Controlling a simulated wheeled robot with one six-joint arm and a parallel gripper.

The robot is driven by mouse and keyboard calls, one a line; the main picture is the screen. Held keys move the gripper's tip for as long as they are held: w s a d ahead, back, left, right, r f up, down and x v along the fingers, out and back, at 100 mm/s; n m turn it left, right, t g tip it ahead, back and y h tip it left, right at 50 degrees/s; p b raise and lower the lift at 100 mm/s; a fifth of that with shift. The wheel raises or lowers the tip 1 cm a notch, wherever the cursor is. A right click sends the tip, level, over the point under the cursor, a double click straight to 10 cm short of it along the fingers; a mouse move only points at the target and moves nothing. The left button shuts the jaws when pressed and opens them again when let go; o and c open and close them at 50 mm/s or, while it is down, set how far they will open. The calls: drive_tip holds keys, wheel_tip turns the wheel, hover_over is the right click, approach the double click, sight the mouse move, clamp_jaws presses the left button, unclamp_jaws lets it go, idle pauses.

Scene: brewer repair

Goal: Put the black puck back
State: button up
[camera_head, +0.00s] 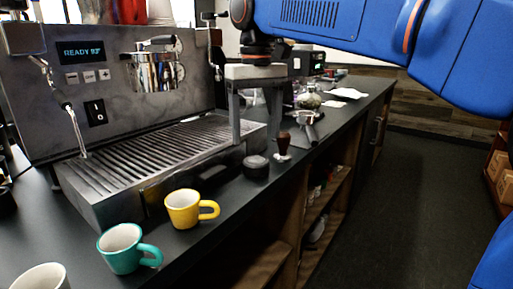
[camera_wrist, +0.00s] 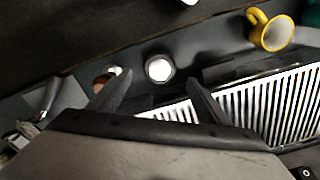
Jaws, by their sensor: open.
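The black puck (camera_head: 256,167) is a short dark cylinder standing on the dark counter, just in front of the right end of the espresso machine's drip tray. In the wrist view it (camera_wrist: 159,69) shows a bright, shiny top. My gripper (camera_head: 256,139) is open and empty, its fingers pointing down above and behind the puck, near the tray's right end. In the wrist view the gripper (camera_wrist: 158,80) has its fingertips spread, with the puck seen in line with the gap between them. The espresso machine (camera_head: 35,100) stands at left, its display reading READY 93.
A wood-handled tamper (camera_head: 283,145) stands right of the puck, with a portafilter (camera_head: 308,122) beyond it. A yellow cup (camera_head: 183,209) and a teal cup (camera_head: 120,248) stand at front left. The counter's front edge runs close to the puck; open floor lies right.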

drive_tip(key=shift+r, duration=2.25)
drive_tip(key=s+d+f+m+t, duration=0.1)
drive_tip(key=s+d+f, duration=0.4)
drive_tip(key=d, duration=0.4)
drive_tip(key=s+d+f+m+t, duration=0.1)
drive_tip(key=s+d+f+m, duration=0.15)
drive_tip(key=d+f, duration=0.55)
drive_tip(key=s+d+f+t, duration=0.1)
drive_tip(key=s+d+f, duration=0.4)
drive_tip(key=f, duration=0.4)
drive_tip(key=s+d+f+m+t, duration=0.1)
drive_tip(key=s+d+f, duration=0.4)
drive_tip(key=s+f, duration=0.3)
wheel_tip(320, 180, down, 2)
drive_tip(key=shift+f+t, duration=0.25)
drive_tip(key=shift+t, duration=0.15)
